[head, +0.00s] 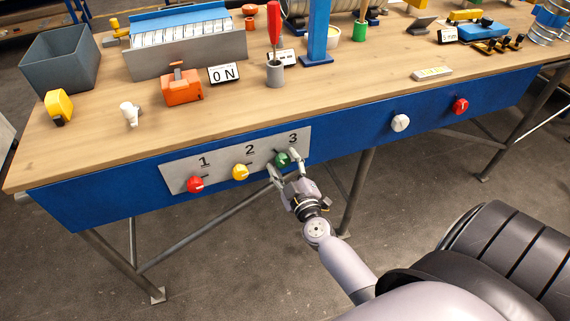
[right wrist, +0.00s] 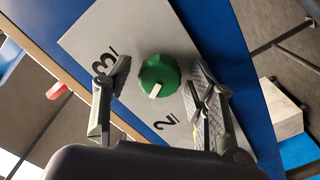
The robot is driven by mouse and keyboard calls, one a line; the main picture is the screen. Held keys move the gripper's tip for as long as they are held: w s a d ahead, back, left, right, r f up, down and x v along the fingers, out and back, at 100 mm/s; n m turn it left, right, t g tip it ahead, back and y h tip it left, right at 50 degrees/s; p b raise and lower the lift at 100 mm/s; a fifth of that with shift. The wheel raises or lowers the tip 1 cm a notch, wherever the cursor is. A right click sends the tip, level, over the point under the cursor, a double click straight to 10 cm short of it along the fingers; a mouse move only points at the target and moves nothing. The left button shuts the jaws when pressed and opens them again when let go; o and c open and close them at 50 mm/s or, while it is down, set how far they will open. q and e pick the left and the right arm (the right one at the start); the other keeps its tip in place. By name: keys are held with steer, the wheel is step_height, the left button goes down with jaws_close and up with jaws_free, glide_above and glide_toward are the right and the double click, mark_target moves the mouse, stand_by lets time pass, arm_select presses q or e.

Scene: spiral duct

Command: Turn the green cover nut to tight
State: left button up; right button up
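The green cover nut (head: 282,159) sits under the number 3 on a grey panel (head: 222,176) on the table's blue front. In the right wrist view the green nut (right wrist: 160,72) is round and ridged, with a white mark on its lower edge. My right gripper (head: 285,165) is open at the nut. In the right wrist view the fingers of the right gripper (right wrist: 160,88) stand on both sides of the nut, with gaps that look clear. My left gripper is not in view.
A yellow knob (head: 240,172) and a red knob (head: 195,184) sit left of the nut on the same panel. A white knob (head: 400,123) and another red knob (head: 460,106) are farther right. A table leg (head: 357,190) stands behind my right arm.

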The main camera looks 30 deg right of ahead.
steer(key=c, duration=1)
steer(key=shift+m, duration=0.4)
steer(key=m+p, duration=0.2)
steer(key=m, duration=0.1)
steer(key=shift+a+r+m, duration=0.1)
steer(key=shift+m, duration=0.2)
steer(key=m+p, duration=0.1)
steer(key=m, duration=0.3)
steer(key=shift+m, duration=0.3)
steer(key=m, duration=0.2)
steer(key=shift+m+p, duration=0.35)
steer(key=shift+m, duration=0.05)
steer(key=m, duration=0.3)
steer(key=shift+m, duration=0.3)
steer(key=m, duration=0.5)
steer(key=shift+m, duration=0.3)
